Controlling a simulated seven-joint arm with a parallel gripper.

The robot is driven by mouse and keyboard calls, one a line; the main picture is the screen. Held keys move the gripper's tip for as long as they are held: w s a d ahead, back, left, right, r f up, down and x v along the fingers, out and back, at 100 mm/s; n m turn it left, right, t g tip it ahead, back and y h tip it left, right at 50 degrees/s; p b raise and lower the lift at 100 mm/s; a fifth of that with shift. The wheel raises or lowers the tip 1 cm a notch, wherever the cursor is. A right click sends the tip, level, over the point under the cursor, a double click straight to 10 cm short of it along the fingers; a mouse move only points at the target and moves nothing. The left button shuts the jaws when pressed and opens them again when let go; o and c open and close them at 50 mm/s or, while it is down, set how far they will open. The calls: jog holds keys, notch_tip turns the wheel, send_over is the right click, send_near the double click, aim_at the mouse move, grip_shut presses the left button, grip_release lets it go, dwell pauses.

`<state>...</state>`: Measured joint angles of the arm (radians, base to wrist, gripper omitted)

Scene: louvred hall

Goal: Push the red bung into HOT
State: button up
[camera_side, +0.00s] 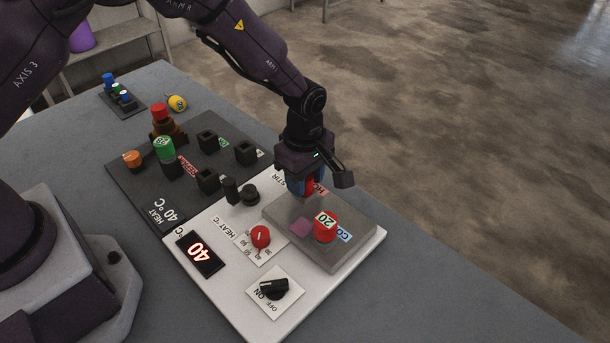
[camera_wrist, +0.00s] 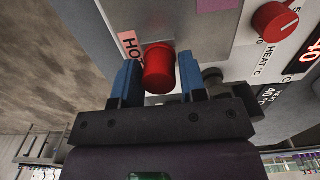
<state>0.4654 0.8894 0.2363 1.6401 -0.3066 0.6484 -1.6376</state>
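A red bung (camera_wrist: 159,70) stands between the blue fingers of my gripper (camera_wrist: 159,78) in the wrist view, beside the pink HOT label (camera_wrist: 130,46). Part of it shows below my gripper (camera_side: 305,183) in the side view, at the far end of the grey block (camera_side: 285,228). Its lower end and any hole under it are hidden, so I cannot tell how deep it sits. The fingers are close on both sides of it; whether they touch it is unclear. Another red piece, marked 20 (camera_side: 325,226), stands on the block by the blue COLD label (camera_side: 344,236).
The white panel (camera_side: 222,298) carries a red HEAT knob (camera_side: 260,237), a black ON/OFF switch (camera_side: 273,289) and a display (camera_side: 200,253) reading 40. A dark rack with sockets and coloured pieces, including a green one (camera_side: 164,149), lies behind. The grey table's front right is clear.

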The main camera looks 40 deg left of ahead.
jog(key=o, duration=0.3)
jog(key=shift+r, duration=2.5)
